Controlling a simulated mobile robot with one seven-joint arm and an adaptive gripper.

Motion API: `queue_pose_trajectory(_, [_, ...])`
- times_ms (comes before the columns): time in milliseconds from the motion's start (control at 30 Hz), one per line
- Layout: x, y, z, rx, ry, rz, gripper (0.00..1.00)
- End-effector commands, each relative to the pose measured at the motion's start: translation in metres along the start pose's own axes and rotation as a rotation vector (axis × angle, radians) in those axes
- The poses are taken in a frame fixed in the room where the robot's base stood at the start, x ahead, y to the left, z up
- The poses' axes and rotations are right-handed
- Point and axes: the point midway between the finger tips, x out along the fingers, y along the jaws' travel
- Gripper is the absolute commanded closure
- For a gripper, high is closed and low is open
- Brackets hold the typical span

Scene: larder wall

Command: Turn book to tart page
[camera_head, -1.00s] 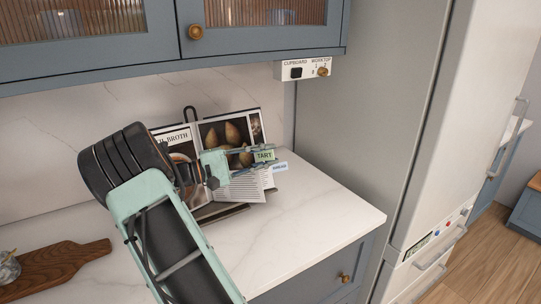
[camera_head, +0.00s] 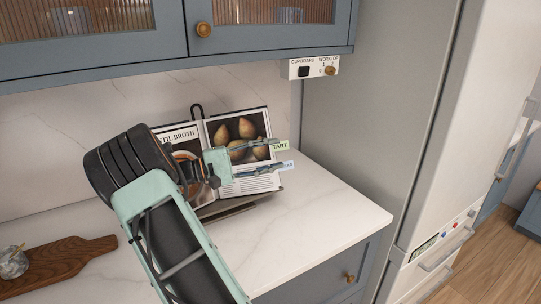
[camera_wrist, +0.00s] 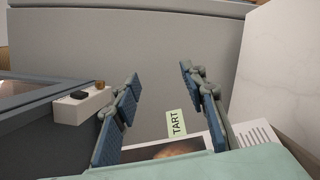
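An open cookbook (camera_head: 203,137) leans on a dark stand on the worktop. Its left page is headed "...IL BROTH", the start being hidden, with a bowl picture partly behind my gripper. Its right page (camera_head: 219,130) shows a picture of pears with text below. A green TART tab (camera_head: 281,145) sticks out at the right edge; it also shows in the wrist view (camera_wrist: 176,123). A pale blue tab (camera_head: 287,166) is just below, its word too small to read. My gripper (camera_head: 273,156) is open in front of the right page, its fingers apart and nothing gripped between them.
The blue cupboard (camera_head: 270,38) hangs above, with a switch box (camera_head: 312,68) under its right end. A tall grey fridge (camera_head: 440,130) stands right. A wooden board (camera_head: 60,265) and a glass jar (camera_head: 12,262) are at the left. The worktop (camera_head: 320,205) right of the book is clear.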

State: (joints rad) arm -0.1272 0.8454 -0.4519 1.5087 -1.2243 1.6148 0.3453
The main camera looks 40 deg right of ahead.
Motion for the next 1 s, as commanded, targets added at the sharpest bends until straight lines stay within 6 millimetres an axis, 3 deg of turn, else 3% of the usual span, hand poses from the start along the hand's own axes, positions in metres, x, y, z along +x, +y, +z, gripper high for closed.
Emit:
queue_pose_trajectory(167, [0.001, 0.008, 0.003, 0.002, 0.000, 0.000, 0.61])
queue_pose_trajectory(633, [0.008, 0.083, 0.029, 0.002, 0.001, 0.000, 0.61])
queue_pose_trajectory(1000, [0.010, 0.094, 0.033, 0.000, 0.000, 0.000, 0.61])
